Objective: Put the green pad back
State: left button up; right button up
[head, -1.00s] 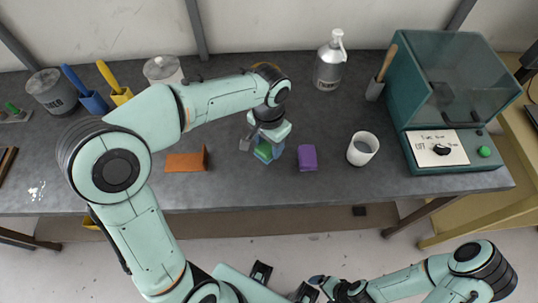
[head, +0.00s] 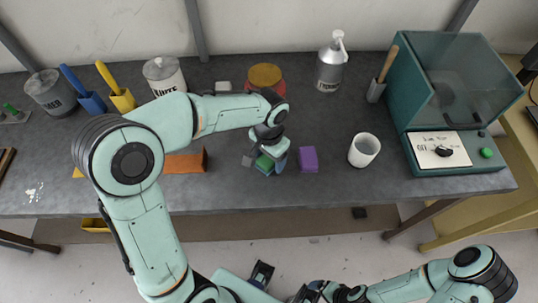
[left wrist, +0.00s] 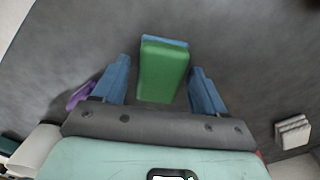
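The green pad (head: 265,165) is on the workbench near the middle, partly hidden by my gripper in the head view. In the left wrist view the green pad (left wrist: 163,75) lies between my fingers, with a blue strip (left wrist: 165,41) along its far edge. My left gripper (head: 271,160) is above the bench, pointing down over the pad. In the left wrist view its two blue fingers (left wrist: 162,85) stand apart, with a narrow gap showing on each side of the pad. My right gripper (head: 306,293) is low at the bottom edge, away from the bench; its fingers are unclear.
A purple block (head: 308,159) lies close right of the gripper. An orange block (head: 185,163) is to the left, partly under my arm. A white cup (head: 364,149), a bottle (head: 331,64), a yellow-topped red pot (head: 265,79) and a teal machine (head: 455,100) stand around.

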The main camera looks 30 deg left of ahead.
pick_arm(q)
jog(key=shift+r, duration=0.55)
notch_tip(320, 180, up, 11)
jog(key=p, duration=0.2)
jog(key=shift+r, duration=0.15)
pick_arm(e)
jog(key=shift+w+r, duration=0.3)
jog(key=shift+r, duration=0.3)
jog(key=shift+w+r, duration=0.25)
jog(key=shift+r, duration=0.3)
